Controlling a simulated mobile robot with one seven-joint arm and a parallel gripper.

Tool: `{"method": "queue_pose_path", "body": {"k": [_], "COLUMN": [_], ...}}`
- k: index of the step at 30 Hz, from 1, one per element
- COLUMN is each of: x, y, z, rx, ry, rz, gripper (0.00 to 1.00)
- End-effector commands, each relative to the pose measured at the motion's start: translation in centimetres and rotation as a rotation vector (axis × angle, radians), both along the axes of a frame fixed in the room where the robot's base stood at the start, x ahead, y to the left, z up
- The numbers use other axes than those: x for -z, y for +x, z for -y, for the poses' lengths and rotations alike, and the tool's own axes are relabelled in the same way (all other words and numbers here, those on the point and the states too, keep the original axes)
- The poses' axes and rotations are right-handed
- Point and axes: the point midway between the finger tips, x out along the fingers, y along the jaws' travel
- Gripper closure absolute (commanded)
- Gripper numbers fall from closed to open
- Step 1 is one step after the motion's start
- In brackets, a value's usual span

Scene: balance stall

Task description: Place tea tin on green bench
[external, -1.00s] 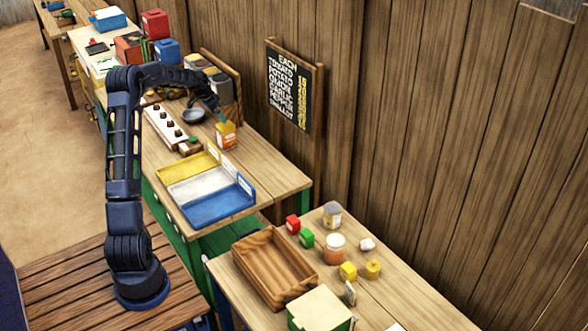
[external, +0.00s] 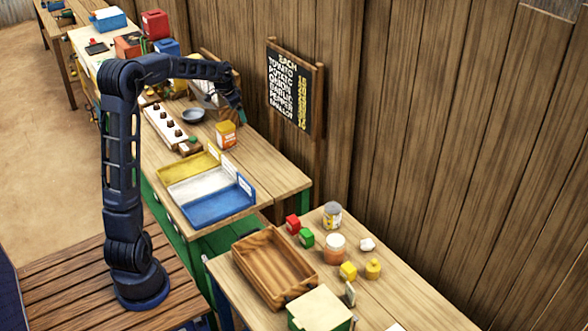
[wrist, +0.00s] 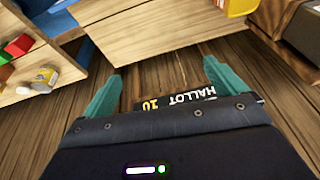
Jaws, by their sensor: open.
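The tea tin, a yellow and orange tin (external: 226,134), stands upright on the wooden top of the green bench (external: 262,178), behind the coloured trays. In the wrist view, a yellow piece that looks like the same tin shows at the top edge (wrist: 240,7). My gripper (external: 239,114) is above and to the right of the tin, apart from it. In the wrist view its teal fingers (wrist: 160,80) are spread wide with nothing between them.
Yellow, white and blue trays (external: 210,192) fill the bench's near end. A chalkboard (external: 295,88) stands against the wall. The nearer table holds a wooden crate (external: 238,263) and several small goods.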

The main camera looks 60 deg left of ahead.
Motion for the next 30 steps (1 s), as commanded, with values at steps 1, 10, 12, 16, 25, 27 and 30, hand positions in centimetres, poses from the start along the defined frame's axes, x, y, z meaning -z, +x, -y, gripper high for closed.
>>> {"method": "queue_pose_path", "body": {"k": [1,10,12,16,25,27,30], "x": [-1.2,-5.7,-6.5,-7.8,-9.1,-9.1,-8.9], "y": [-0.6,-5.8,-7.3,-10.5,-18.8,-20.9,-23.8], "z": [2.3,13.3,15.6,19.6,27.1,28.6,30.3], "rx": [0.006,0.003,0.0,-0.005,-0.019,-0.022,-0.028], "ry": [0.009,0.038,0.042,0.047,0.04,0.035,0.025], "rz": [-0.001,-0.007,-0.005,0.0,0.025,0.033,0.043], "gripper": [0.04,0.04,0.04,0.04,0.04,0.04,0.04]}}
